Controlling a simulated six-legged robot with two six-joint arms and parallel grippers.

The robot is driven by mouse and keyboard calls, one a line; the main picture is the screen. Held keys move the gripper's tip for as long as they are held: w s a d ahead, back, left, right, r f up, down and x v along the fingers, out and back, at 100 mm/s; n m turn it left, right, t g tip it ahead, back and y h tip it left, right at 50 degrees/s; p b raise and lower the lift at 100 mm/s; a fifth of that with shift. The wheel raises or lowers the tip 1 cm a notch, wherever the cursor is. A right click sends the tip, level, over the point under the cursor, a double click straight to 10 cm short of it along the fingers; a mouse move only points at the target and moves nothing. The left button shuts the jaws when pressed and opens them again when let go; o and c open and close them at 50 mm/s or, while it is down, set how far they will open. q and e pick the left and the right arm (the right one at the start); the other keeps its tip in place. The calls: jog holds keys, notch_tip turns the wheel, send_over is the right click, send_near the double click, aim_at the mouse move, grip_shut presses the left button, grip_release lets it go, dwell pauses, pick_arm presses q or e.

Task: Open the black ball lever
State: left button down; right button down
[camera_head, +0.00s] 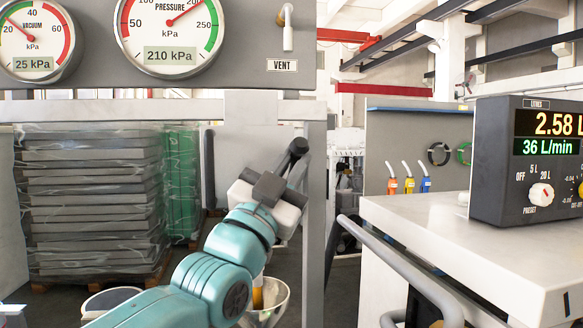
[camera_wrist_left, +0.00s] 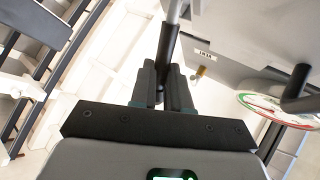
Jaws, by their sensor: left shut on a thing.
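My left gripper (camera_head: 290,160) is in the middle of the head view, at the end of my teal arm, below the VENT label and in front of a grey post. A dark rounded end (camera_head: 298,147) shows at its fingertips; I take it as part of the black lever, mostly hidden by the gripper. In the left wrist view the gripper (camera_wrist_left: 162,88) is shut on the black sleeve of the lever (camera_wrist_left: 168,52), with a grey rod running up from it. The lever's pivot is not clear. My right gripper is not in view.
A gauge panel (camera_head: 250,78) with vacuum and pressure dials is above. A white pipe (camera_head: 288,30) hangs over the VENT label. A counter (camera_head: 480,240) with a flow meter (camera_head: 525,160) stands right. A bowl (camera_head: 270,300) is below the arm. Wrapped stacked slabs (camera_head: 90,190) stand left.

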pick_arm(q)
jog(key=c, duration=1.4)
grip_release()
jog(key=shift+s+r, duration=0.3)
jog(key=shift+r, duration=0.15)
jog(key=shift+c, duration=0.2)
jog(key=o, duration=0.3)
jog(key=shift+s+r, duration=0.1)
jog(key=shift+s, duration=0.15)
jog(key=shift+o, duration=0.2)
jog(key=shift+s+d+r, duration=0.1)
jog(key=shift+s+d, duration=0.05)
jog(key=shift+s, duration=0.15)
jog(key=shift+w+f, duration=0.35)
jog(key=shift+w, duration=0.15)
jog(key=shift+a+f, duration=0.2)
jog(key=b+v, duration=0.5)
jog(key=v, duration=1.1)
jog(key=shift+s+r, duration=0.2)
jog(key=shift+s, duration=0.05)
